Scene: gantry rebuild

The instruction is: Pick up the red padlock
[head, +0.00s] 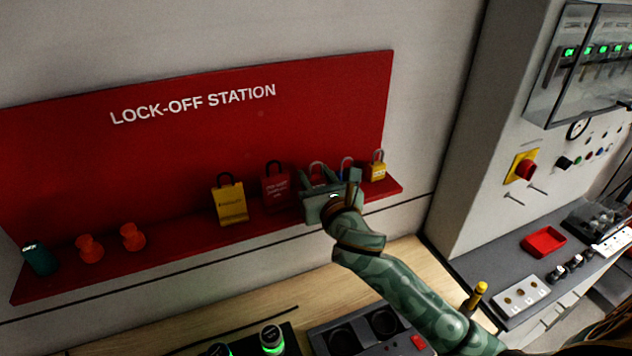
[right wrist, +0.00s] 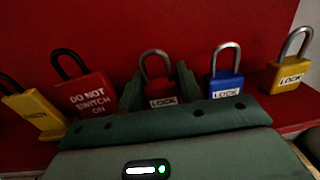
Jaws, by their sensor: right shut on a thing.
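The red padlock (right wrist: 161,92), with a silver shackle and a LOCK label, stands on the red shelf of the lock-off station. In the head view only its upper part (head: 317,175) shows, as my gripper hides the rest. My right gripper (right wrist: 160,88) is shut on the red padlock, with one green finger on each side of its body. In the head view the right gripper (head: 318,190) reaches to the shelf from the lower right. My left gripper is not in view.
A blue padlock (right wrist: 226,82) stands close on the right, then a yellow padlock (right wrist: 289,77). On the left are a red DO NOT SWITCH ON tag (right wrist: 88,96) and a yellow tag (right wrist: 36,114). Orange items (head: 132,237) sit farther left on the shelf (head: 180,255).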

